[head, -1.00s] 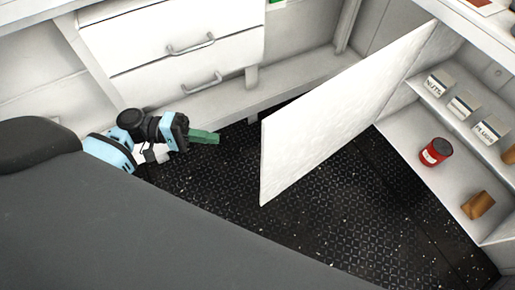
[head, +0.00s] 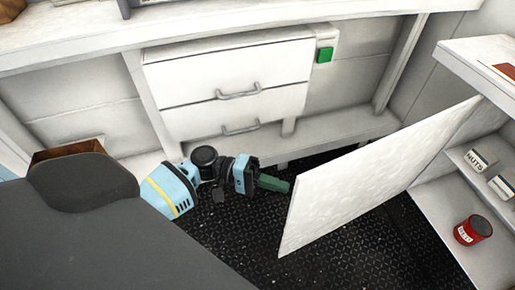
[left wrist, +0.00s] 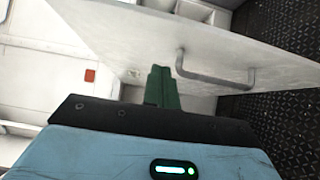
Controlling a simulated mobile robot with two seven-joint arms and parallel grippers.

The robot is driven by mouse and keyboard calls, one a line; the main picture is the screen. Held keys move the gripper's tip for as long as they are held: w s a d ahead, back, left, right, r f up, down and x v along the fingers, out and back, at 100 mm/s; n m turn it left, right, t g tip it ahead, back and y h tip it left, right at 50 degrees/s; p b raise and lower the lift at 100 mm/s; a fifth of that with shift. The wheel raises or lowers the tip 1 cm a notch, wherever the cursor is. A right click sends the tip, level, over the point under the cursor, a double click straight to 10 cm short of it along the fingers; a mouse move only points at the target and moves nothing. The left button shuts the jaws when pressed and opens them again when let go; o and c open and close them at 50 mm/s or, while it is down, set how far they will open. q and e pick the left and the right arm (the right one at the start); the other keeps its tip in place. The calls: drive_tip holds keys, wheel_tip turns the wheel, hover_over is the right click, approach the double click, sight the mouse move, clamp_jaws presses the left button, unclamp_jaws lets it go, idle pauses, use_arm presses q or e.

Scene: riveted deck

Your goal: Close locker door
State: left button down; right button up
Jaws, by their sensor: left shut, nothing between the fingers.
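The white locker door (head: 375,180) stands open in the head view, swung out from the locker (head: 462,225) on the right. Its free edge points toward my left gripper. My left gripper (head: 284,186) has green fingers, shut and empty, and its tips are close to the door's free edge; I cannot tell if they touch. In the left wrist view the green fingers (left wrist: 161,88) point toward a pale panel, likely the door (left wrist: 130,40), with a grey bar handle (left wrist: 215,80). My right gripper is not in view.
Inside the locker are a red can (head: 472,230) and labelled boxes (head: 480,160). A white drawer unit (head: 230,85) stands under a counter behind my left arm, with a green block (head: 325,55) beside it. The dark riveted floor (head: 250,240) shows open room below the door.

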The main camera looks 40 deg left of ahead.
use_arm(q)
drive_tip(key=shift+s+d+p, duration=0.25)
drive_tip(key=shift+s+d, duration=0.25)
drive_tip(key=shift+d, duration=0.4)
drive_tip(key=shift+s+d+p, duration=0.2)
drive_tip(key=shift+s+d, duration=0.3)
drive_tip(key=shift+d, duration=0.35)
drive_tip(key=shift+d, duration=0.1)
